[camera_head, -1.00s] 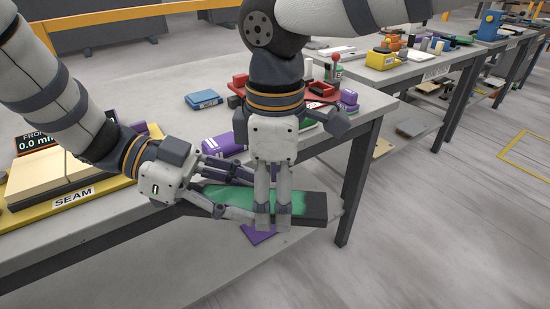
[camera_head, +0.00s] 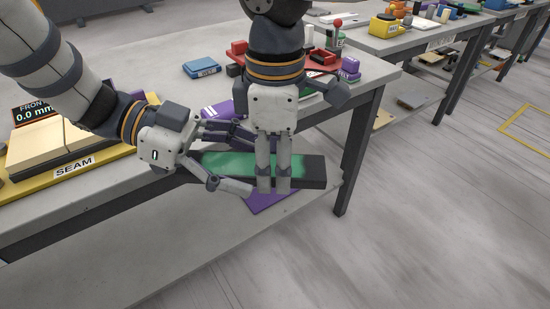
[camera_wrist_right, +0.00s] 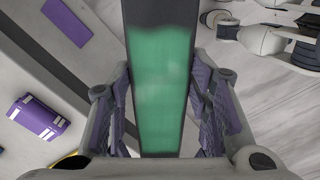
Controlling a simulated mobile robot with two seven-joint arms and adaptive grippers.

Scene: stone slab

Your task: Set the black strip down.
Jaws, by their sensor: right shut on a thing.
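The black strip (camera_head: 315,171), with a long green patch on its upper face, is held in the air in front of the table's edge. My right gripper (camera_head: 272,190) points down and is shut on the strip; its fingers cover part of it. In the right wrist view the strip (camera_wrist_right: 160,15) runs between the purple-padded fingers (camera_wrist_right: 160,105).
A purple flat piece (camera_head: 275,202) shows below the strip. The table (camera_head: 130,70) carries a blue box (camera_head: 202,67), a red tray (camera_head: 322,57) and a yellow-based fixture marked SEAM (camera_head: 75,170). Grey floor lies open to the right.

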